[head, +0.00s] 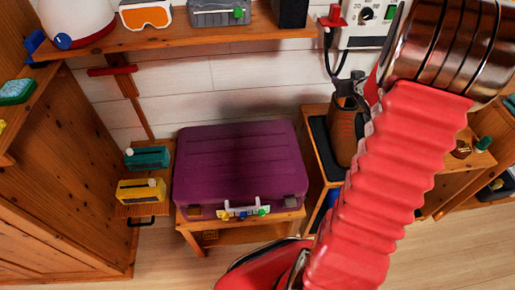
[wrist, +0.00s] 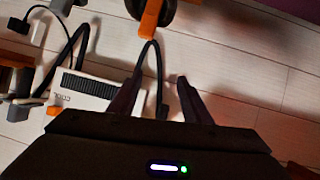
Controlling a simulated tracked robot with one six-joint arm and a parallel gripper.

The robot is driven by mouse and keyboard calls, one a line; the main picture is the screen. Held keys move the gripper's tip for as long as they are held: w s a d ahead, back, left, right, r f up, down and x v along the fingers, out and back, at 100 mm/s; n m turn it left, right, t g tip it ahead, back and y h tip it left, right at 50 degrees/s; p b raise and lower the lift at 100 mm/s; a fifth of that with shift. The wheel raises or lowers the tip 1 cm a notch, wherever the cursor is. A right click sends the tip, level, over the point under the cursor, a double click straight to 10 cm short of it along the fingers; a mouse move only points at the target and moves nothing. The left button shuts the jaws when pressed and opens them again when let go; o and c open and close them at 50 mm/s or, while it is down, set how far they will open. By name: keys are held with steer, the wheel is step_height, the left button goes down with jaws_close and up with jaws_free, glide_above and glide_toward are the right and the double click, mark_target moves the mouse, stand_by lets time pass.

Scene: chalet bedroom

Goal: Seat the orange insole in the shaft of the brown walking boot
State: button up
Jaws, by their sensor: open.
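The brown walking boot (head: 343,128) stands upright on a dark mat, with dark parts at its top. My arm passes close on its right and covers part of that area. In the wrist view, an orange strip (wrist: 152,20) lies at the top edge beside a dark rounded form. It may be the orange insole, but it is cut by the frame, so I cannot tell whether it sits in the boot. The orange strip is beyond the fingertips. I cannot make out the gripper clearly in the head view.
A purple suitcase (head: 240,168) lies on a low stand left of the boot. A wooden shelf (head: 180,38) crosses above the suitcase.

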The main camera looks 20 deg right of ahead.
steer(key=s+a+r+g, duration=0.15)
steer(key=a+r, duration=0.35)
steer(key=a, duration=0.5)
steer(key=s+a+r+g, duration=0.1)
steer(key=s+a+r, duration=0.2)
steer(key=a+r, duration=0.55)
steer(key=s+a+f+n+g+y, duration=0.1)
steer(key=s+a+y, duration=0.1)
steer(key=s+a, duration=0.7)
steer(key=s+a+f+n+g+y, duration=0.2)
steer(key=s+a, duration=0.7)
steer(key=a, duration=0.7)
steer(key=shift+s+y, duration=0.3)
steer(key=shift+y, duration=0.4)
steer(key=shift+f, duration=0.1)
